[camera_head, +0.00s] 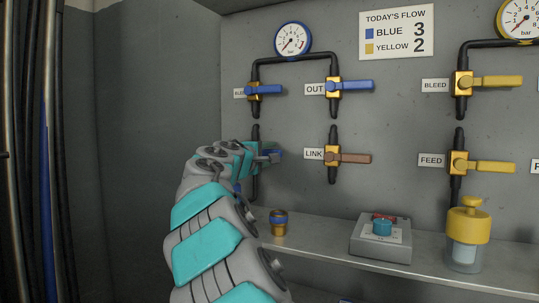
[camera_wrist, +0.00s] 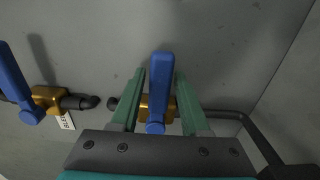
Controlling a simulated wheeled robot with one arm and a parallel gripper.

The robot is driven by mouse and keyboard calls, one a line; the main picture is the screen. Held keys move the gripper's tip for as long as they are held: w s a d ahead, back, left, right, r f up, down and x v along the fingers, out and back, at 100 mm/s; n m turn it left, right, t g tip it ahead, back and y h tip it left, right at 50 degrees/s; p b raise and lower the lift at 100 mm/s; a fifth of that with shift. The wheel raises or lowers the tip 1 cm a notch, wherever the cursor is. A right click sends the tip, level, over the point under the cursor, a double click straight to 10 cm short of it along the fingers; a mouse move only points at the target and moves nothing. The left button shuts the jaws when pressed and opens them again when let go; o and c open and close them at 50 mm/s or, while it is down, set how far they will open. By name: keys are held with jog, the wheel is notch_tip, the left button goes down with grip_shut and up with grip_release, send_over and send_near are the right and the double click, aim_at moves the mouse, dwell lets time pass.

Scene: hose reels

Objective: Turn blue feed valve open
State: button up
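The blue feed valve sits low on the left pipe, mostly hidden behind my gripper in the head view; a bit of its blue lever (camera_head: 273,153) shows. In the wrist view its blue lever (camera_wrist: 161,85) stands crosswise to the pipe, over a brass body (camera_wrist: 145,106). My gripper (camera_wrist: 160,85) is open, with one teal finger on each side of the lever and narrow gaps visible. In the head view my gripper (camera_head: 268,157) reaches the valve from the left. The valve's label is hidden.
The blue bleed valve (camera_head: 265,89) is above, also at left in the wrist view (camera_wrist: 45,98). The blue OUT valve (camera_head: 350,85) and brown LINK lever (camera_head: 355,158) are to the right. A brass fitting (camera_head: 278,222), button box (camera_head: 381,237) and yellow-topped bottle (camera_head: 467,235) stand on the shelf.

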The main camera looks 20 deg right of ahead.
grip_shut()
dwell(1.1)
